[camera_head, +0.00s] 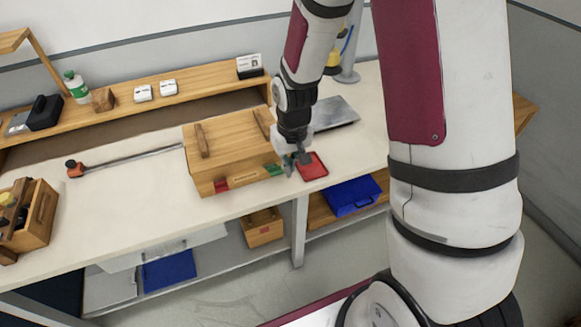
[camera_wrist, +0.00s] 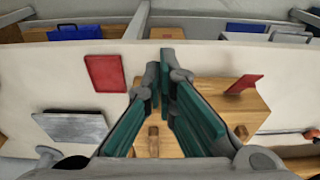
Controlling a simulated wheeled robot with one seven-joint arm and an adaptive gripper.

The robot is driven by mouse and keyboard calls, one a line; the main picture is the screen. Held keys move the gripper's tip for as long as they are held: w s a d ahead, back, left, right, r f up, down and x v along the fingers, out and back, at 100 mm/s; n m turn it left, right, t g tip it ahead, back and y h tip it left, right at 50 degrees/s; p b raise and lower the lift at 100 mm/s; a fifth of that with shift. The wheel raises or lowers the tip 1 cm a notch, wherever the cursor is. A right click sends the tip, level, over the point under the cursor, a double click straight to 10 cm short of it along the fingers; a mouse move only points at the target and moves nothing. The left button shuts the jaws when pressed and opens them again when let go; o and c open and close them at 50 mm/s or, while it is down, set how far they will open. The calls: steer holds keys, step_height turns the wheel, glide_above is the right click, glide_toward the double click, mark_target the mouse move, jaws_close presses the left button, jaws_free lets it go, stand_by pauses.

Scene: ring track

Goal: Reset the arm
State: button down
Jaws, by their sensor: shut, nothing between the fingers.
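My arm reaches down over the bench. My gripper (camera_head: 297,160) is above the bench at the right end of a wooden box (camera_head: 228,168), near a small red tray (camera_head: 312,167). In the wrist view its fingers (camera_wrist: 166,72) have dark green pads and come together at the tips, with nothing seen between them. The wooden box (camera_wrist: 240,105) lies beyond the fingers there, and the red tray (camera_wrist: 105,73) lies to their left. I cannot tell whether the fingertips touch the box.
A grey plate (camera_head: 334,112) lies behind the gripper on the bench (camera_head: 120,205). A long tool with an orange end (camera_head: 75,169) lies left of the box. A raised wooden shelf (camera_head: 125,108) runs along the back. Blue bins (camera_head: 352,196) sit below the bench.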

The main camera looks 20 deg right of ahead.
stand_by(0.5)
step_height(320, 180, up, 16)
steer(key=s+t+b, duration=0.2)
steer(key=s, duration=0.1)
steer(key=s+r+t+b, duration=0.2)
steer(key=s+r, duration=0.6)
steer(key=s, duration=0.3)
steer(key=shift+s+a+r+b, duration=0.15)
steer(key=shift+s+a+b, duration=0.1)
steer(key=shift+b, duration=0.1)
